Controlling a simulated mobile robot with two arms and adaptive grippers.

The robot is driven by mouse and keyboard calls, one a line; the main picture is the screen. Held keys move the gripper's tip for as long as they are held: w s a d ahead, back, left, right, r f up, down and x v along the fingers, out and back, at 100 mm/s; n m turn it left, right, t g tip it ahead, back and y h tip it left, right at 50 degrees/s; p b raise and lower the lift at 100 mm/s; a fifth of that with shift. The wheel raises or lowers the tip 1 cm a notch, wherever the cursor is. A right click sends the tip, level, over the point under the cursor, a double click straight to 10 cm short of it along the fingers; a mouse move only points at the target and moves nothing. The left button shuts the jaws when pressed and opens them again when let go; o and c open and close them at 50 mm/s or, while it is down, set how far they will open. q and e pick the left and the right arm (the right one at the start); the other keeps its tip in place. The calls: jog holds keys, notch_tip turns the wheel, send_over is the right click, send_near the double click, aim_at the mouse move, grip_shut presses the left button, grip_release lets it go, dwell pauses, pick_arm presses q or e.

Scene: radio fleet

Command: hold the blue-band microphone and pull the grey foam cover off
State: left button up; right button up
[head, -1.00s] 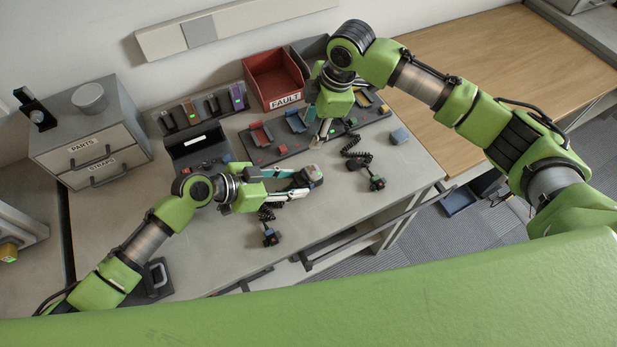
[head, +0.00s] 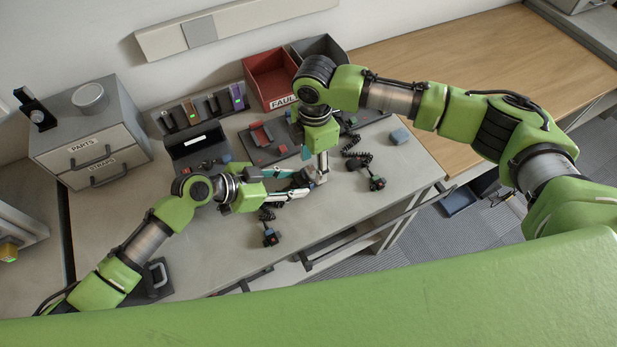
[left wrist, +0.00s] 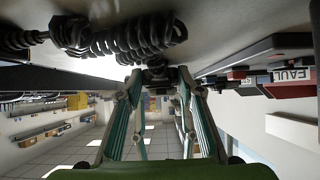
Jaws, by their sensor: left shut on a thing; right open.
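My left gripper (head: 306,184) is shut on a small grey and dark thing (head: 312,177) above the bench. It is probably the microphone with its grey foam cover, but no blue band can be made out. In the left wrist view, a dark thing (left wrist: 158,74) sits between the left fingertips (left wrist: 160,80), in front of a coiled black cord (left wrist: 140,38). My right gripper (head: 322,172) is open and points down at the held thing, partly hiding it. Whether its fingers touch the thing cannot be told.
Other corded microphones lie on the bench (head: 345,215), one at the front (head: 270,237) and one at the right (head: 376,183). Behind stand a dark radio rack (head: 265,145), a red FAULT bin (head: 270,78) and a grey drawer unit (head: 92,130).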

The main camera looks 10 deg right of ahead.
jog(key=shift+f, duration=0.9)
jog(key=c, duration=0.9)
jog(key=shift+o, duration=0.2)
